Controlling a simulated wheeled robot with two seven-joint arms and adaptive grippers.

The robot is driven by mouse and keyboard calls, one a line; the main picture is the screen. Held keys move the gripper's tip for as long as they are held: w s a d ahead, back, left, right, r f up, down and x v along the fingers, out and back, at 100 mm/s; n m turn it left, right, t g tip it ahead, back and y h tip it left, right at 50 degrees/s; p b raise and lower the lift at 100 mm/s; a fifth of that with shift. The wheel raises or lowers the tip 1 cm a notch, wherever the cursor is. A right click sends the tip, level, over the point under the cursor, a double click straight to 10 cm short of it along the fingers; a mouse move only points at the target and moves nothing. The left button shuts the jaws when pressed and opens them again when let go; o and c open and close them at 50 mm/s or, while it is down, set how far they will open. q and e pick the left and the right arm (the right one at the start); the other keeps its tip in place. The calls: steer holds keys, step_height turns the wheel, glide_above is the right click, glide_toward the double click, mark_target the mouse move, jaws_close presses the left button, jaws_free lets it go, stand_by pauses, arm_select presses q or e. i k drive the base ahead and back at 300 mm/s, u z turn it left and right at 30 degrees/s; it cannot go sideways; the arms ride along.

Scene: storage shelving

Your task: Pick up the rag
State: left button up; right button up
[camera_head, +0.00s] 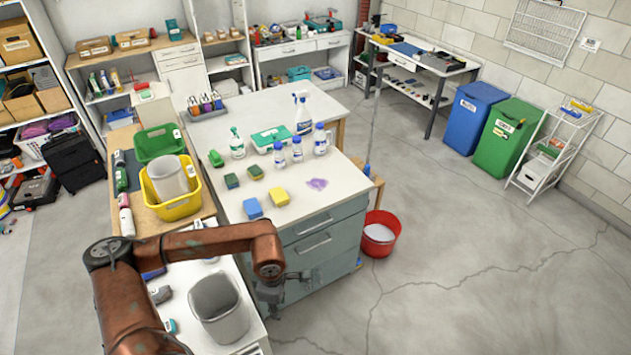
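A small, flat purple patch (317,183) lies on the white top of the counter (345,195), near its right front part; I cannot tell whether it is a rag or a stain. No other thing in view is clearly a rag. A blue sponge-like block (252,208) and a yellow one (279,197) lie to its left. My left gripper (272,300) hangs at the end of the rust-coloured arm, in front of the counter's drawers in the picture. Its fingers are small and dark, and their opening cannot be made out. My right gripper is not in view.
Spray bottles (303,115) and several white bottles (297,150) stand behind the patch. A grey bin (219,308) stands under my arm. A yellow basket (172,208) is at left. A red bucket (379,235) stands on the floor at right, where the floor is mostly clear.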

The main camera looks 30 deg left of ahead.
mark_target(279, 196)
steer(key=u, duration=0.05)
steer(key=i, duration=1.6)
steer(key=u, duration=0.9)
steer(key=i, duration=0.95)
steer(key=u, duration=0.4)
